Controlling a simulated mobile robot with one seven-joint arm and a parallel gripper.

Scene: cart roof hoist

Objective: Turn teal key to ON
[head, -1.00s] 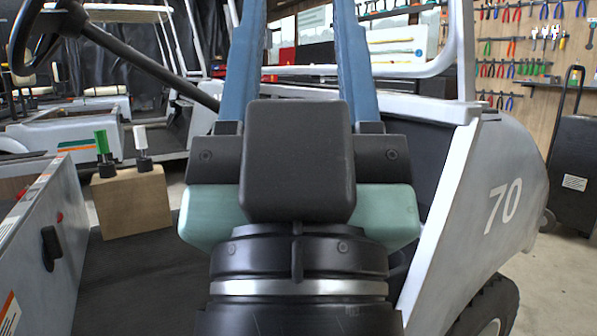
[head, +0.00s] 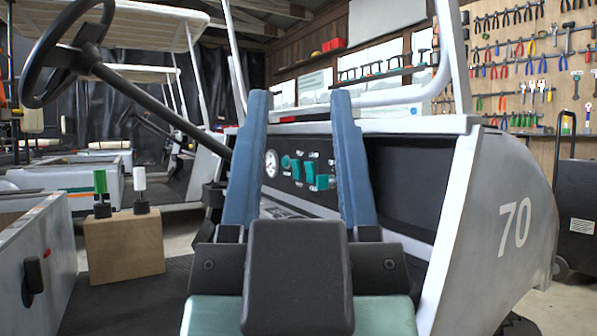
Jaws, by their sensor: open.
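A dark dash panel (head: 395,175) on the cart shows between and behind my fingers. It carries a round white gauge (head: 271,163) and several teal controls (head: 309,171) in a row, with small pale labels. Which of them is the key, and how it is turned, is too small to tell. My gripper (head: 300,98) is open and empty, its two blue fingers pointing up in the picture toward the panel. The fingers appear apart from the controls. The right finger covers part of the panel.
A steering wheel (head: 62,50) on a slanted column stands at upper left. A wooden block (head: 125,243) with a green-topped and a white-topped piece sits at left. The cart's white post (head: 455,205) and the grey body panel marked 70 (head: 500,215) bound the right.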

